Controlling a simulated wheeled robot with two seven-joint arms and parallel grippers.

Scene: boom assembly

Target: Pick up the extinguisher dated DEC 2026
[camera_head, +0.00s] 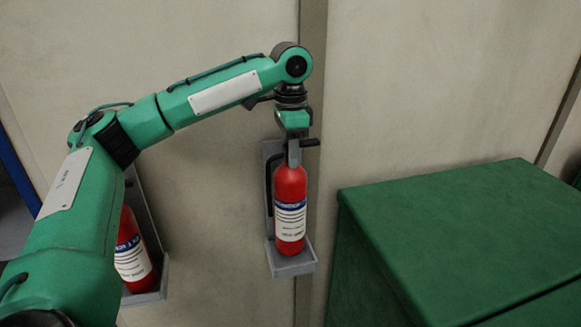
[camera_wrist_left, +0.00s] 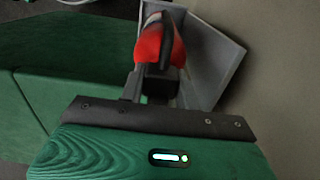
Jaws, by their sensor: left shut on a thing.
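A red extinguisher (camera_head: 290,190) with a white and blue label stands upright in a grey wall bracket (camera_head: 292,262) in the middle of the head view. The label's date is too small to read. My left gripper (camera_head: 292,155) is above it, pointing down, shut on its top. In the left wrist view the red extinguisher (camera_wrist_left: 160,50) lies beyond the dark gripper jaw, against the grey bracket (camera_wrist_left: 215,65). A second red extinguisher (camera_head: 133,252) sits in another grey bracket (camera_head: 150,220) at the left, partly hidden by my left arm. My right gripper is not in view.
A large green box (camera_head: 460,230) stands at the right, close to the held extinguisher's bracket. A pale wall (camera_head: 420,80) with a vertical strip is behind the brackets. A blue edge (camera_head: 18,165) shows at the far left.

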